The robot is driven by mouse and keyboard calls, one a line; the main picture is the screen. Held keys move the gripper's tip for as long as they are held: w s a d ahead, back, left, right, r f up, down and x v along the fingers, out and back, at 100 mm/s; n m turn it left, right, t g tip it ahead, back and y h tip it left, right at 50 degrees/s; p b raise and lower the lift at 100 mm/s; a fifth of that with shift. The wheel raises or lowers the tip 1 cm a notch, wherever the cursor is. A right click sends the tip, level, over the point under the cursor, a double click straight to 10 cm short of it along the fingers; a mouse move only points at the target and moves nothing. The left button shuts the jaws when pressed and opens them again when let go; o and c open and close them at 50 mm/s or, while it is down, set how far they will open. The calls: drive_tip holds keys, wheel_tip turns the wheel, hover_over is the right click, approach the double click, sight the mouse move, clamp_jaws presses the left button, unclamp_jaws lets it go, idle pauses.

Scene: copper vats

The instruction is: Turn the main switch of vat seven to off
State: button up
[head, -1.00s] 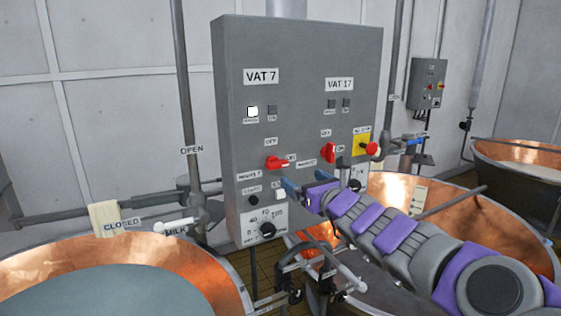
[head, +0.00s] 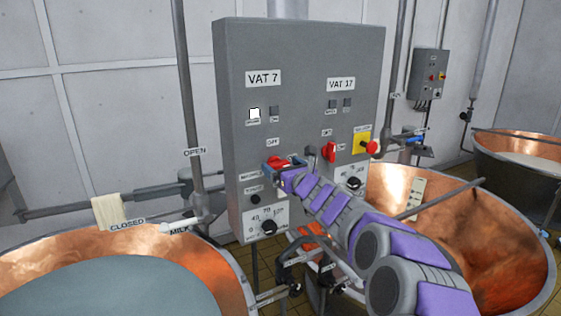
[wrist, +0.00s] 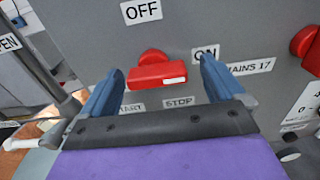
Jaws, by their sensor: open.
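The grey control box (head: 298,60) has a VAT 7 label (head: 263,78) over its left column. The red main switch of vat seven (wrist: 157,72) shows in the wrist view. Its handle lies roughly level, with the white-marked end pointing right towards the ON label (wrist: 206,52). The OFF label (wrist: 141,10) is above it. My gripper (wrist: 158,85) is open, with one blue finger on each side of the switch handle. I see a gap on both sides and no clear contact.
The vat 17 red switch (head: 329,151) and a red button on a yellow plate (head: 362,143) are close to the right. Dials and pipes are below. Copper vats stand at left (head: 225,268) and right (head: 520,275).

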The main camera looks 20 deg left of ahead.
drive_tip(key=shift+w+a, duration=0.25)
drive_tip(key=shift+a, duration=0.25)
drive_tip(key=shift+w+a, duration=0.2)
drive_tip(key=shift+a, duration=0.3)
drive_tip(key=shift+w+d, duration=0.1)
drive_tip(key=shift+d, duration=0.15)
drive_tip(key=shift+c, duration=0.6)
drive_tip(key=c, duration=0.8)
drive_tip(key=shift+c, duration=0.2)
